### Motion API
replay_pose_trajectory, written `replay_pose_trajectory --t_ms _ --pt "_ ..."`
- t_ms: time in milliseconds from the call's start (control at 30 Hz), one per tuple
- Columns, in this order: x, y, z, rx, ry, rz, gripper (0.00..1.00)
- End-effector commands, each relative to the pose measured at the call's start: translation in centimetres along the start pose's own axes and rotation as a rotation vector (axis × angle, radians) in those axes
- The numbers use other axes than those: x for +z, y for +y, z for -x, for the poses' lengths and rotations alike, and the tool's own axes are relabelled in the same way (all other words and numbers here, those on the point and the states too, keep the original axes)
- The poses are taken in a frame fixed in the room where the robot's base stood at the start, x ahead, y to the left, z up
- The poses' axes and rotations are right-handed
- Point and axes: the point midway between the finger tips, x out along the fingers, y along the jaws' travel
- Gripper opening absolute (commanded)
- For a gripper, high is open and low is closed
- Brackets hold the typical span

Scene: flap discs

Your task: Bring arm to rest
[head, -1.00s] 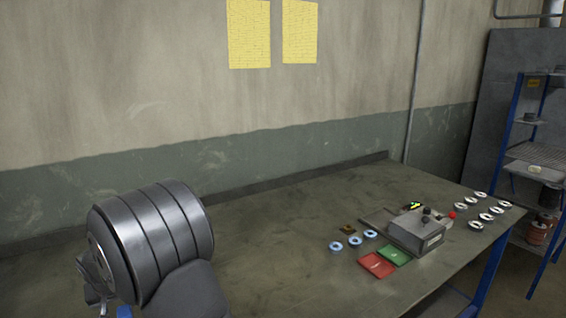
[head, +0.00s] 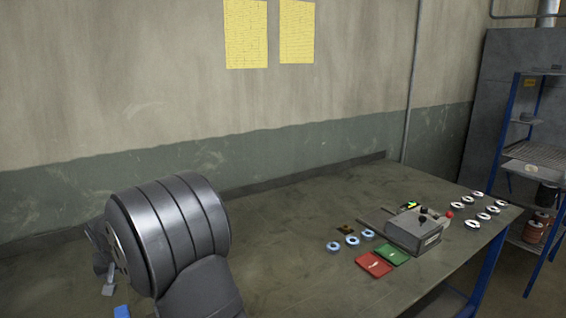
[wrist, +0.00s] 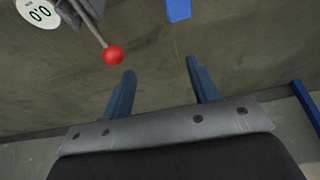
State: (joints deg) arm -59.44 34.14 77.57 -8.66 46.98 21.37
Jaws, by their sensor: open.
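My gripper (wrist: 160,68) shows in the wrist view with its two blue fingers apart and nothing between them. It is over a grey-green work surface. In the head view my large grey arm joint fills the lower left, and I cannot make out the fingers there. Three blue-rimmed discs (head: 352,241) lie on the table (head: 290,220), with several white-rimmed discs (head: 474,224) at its right end. A red pad (head: 373,264) and a green pad (head: 392,254) lie in front of a grey box (head: 413,232) with dark knobs.
A blue-framed shelf (head: 530,150) stands right of the table. The table's middle is clear.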

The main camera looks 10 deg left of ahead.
Motion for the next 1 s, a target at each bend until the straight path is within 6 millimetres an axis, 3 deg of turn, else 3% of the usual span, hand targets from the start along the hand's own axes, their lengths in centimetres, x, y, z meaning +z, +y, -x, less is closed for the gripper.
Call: replay_pose_trajectory --t_ms 467,1000 --pt "-0.7 9.7 -0.5 0.049 0.000 -0.119 0.55" --pt "0.7 20.4 -0.8 0.116 0.000 -0.280 0.55"
